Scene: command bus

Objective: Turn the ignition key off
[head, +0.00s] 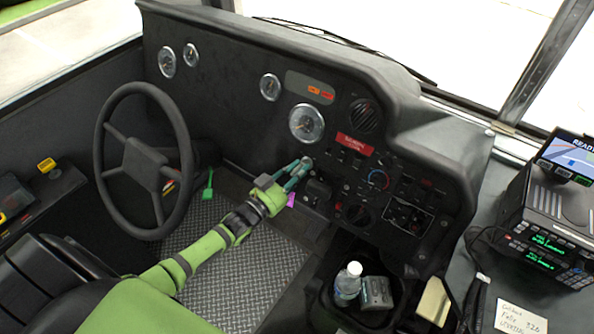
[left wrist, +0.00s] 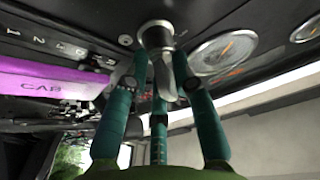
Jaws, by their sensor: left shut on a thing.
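The ignition key (left wrist: 166,82) shows in the left wrist view as a grey metal piece under a round silver ignition switch (left wrist: 156,36) on the dark dashboard. My left gripper (head: 304,163) reaches the lower dashboard in the head view, below the large round gauge. In the left wrist view its teal fingers (left wrist: 162,70) stand around the key and are shut on it. The fingers hide part of the key, and its exact angle is hard to tell. In the head view the gripper hides the key. My right gripper is in neither view.
The steering wheel (head: 143,160) stands left of my arm. A purple tag (left wrist: 50,85) marked CAB hangs close to the gripper. A bottle (head: 348,284) stands in the console below right. Radios (head: 545,225) are at far right.

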